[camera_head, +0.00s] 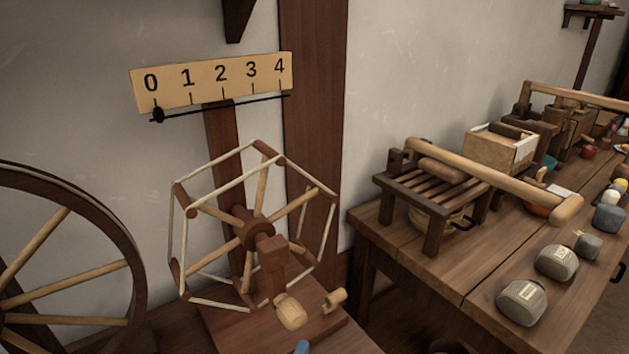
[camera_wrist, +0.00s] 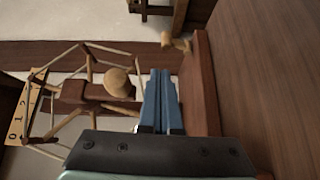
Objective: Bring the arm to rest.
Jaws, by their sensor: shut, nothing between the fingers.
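My gripper (camera_wrist: 162,77) shows in the wrist view with its two blue fingers side by side, shut and empty. A small blue tip (camera_head: 302,347) shows at the bottom edge of the head view, in front of the wooden skein winder (camera_head: 258,230). In the wrist view the winder (camera_wrist: 80,92) is just left of the fingers, with its rounded wooden knob (camera_wrist: 117,83) close to them. I cannot tell whether they touch. The rest of my arm is hidden in the head view.
A numbered board (camera_head: 212,84) with a pointer hangs above the winder. A large spoked wheel (camera_head: 125,250) stands at the left. At the right, a wooden table (camera_head: 455,285) carries a slatted press (camera_head: 440,190), grey weights (camera_head: 522,302) and boxes.

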